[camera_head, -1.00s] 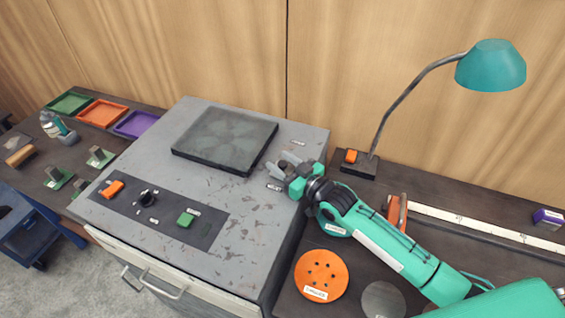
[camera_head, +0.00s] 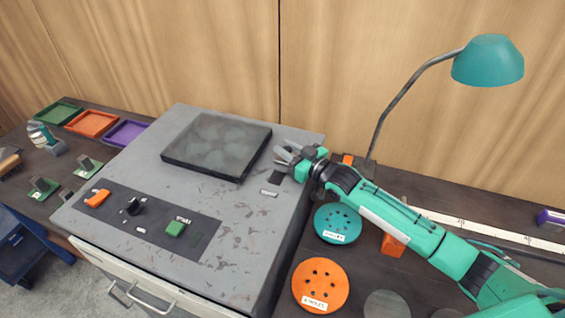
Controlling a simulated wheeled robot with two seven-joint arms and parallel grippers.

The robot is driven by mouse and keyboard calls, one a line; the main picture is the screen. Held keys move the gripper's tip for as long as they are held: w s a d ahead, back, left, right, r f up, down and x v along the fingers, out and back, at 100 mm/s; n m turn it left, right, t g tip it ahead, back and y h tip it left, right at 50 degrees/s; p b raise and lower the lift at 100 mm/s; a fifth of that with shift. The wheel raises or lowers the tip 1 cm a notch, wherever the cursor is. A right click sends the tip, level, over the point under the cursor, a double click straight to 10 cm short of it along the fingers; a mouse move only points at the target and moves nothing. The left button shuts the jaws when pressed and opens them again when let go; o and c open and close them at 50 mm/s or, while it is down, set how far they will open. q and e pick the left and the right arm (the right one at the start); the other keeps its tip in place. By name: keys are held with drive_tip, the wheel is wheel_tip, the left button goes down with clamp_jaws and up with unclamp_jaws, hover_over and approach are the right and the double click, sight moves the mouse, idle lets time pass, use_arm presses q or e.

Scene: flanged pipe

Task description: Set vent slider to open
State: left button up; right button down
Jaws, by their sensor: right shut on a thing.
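My right gripper (camera_head: 284,155) is at the right rear of the grey cabinet top, shut on the vent slider. The slider's handle is mostly hidden by the fingers. A dark patch of the slider's track (camera_head: 275,177) shows bare on the near side of the fingers, with a small white label (camera_head: 269,193) in front of it. The far end of the track is covered by my gripper. My left gripper is not in view.
A dark square vent plate (camera_head: 216,145) lies left of my gripper. A control panel (camera_head: 150,220) with orange, black and green controls is nearer. A teal lamp (camera_head: 487,62), a teal disc (camera_head: 337,223) and an orange disc (camera_head: 320,285) stand to the right.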

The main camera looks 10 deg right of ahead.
drive_tip(key=shift+w+d+r, duration=0.1)
drive_tip(key=shift+w+d, duration=0.05)
drive_tip(key=c, duration=1.5)
unclamp_jaws()
drive_tip(key=shift+o, duration=1.3)
drive_tip(key=shift+w, duration=0.1)
drive_tip(key=shift+s+d+f, duration=0.2)
drive_tip(key=shift+s+d, duration=0.05)
drive_tip(key=shift+s, duration=0.2)
drive_tip(key=b+v, duration=0.3)
drive_tip(key=v, duration=0.9)
drive_tip(key=shift+s+d, duration=0.25)
drive_tip(key=shift+s, duration=0.05)
